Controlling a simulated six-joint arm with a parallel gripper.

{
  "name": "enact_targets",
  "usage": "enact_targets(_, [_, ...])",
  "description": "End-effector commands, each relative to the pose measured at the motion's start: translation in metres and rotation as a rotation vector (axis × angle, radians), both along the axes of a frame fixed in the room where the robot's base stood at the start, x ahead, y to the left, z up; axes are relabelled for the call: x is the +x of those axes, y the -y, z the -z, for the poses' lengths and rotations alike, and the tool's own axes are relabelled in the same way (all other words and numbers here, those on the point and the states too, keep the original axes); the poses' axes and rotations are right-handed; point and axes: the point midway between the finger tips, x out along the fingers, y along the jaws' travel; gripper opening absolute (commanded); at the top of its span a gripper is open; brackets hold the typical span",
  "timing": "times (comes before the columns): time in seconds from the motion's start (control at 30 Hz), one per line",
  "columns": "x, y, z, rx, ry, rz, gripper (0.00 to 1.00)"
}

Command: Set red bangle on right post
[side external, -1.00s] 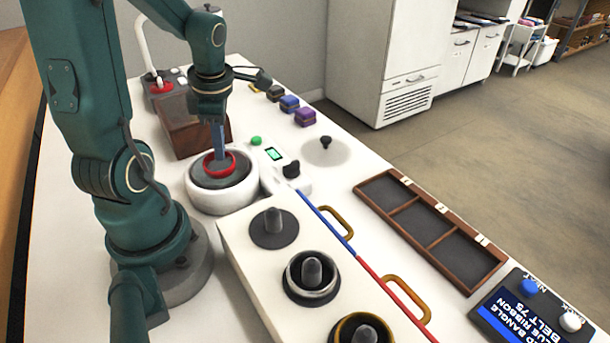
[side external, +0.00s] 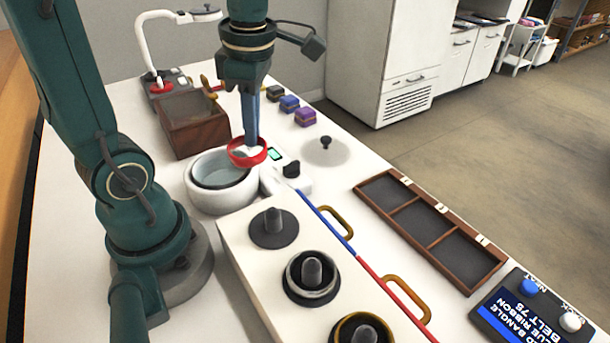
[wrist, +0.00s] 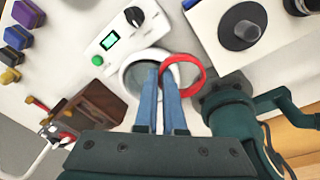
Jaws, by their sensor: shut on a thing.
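The red bangle (side external: 236,157) is in my gripper (side external: 251,142), whose blue fingers are shut on its rim. It hangs tilted above the white round bowl (side external: 214,200), near the bowl's right rim. In the wrist view the bangle (wrist: 203,78) sticks out to the right of the fingertips (wrist: 160,70). A white stand (side external: 243,241) carries three grey posts. The far post (side external: 273,219) is bare above its dark base. The middle post (side external: 312,271) has a silver-and-black ring around it, and the near post (side external: 364,335) a gold-and-black ring. I cannot tell which is called right.
A brown wooden box (side external: 193,130) stands behind the bowl, and a control unit with a black knob (side external: 292,169) beside it. A three-compartment tray (side external: 430,232) lies further right.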

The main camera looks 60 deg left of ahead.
Motion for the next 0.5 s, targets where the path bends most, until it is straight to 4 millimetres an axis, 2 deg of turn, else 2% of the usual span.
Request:
enact_targets(0.03, [0.002, 0.013, -0.002, -0.002, 0.0, 0.057, 0.0])
enact_targets(0.3, [0.001, 0.072, -0.012, -0.013, -0.017, 0.314, 0.0])
enact_targets(0.5, [-0.003, 0.101, -0.015, -0.019, -0.029, 0.461, 0.0])
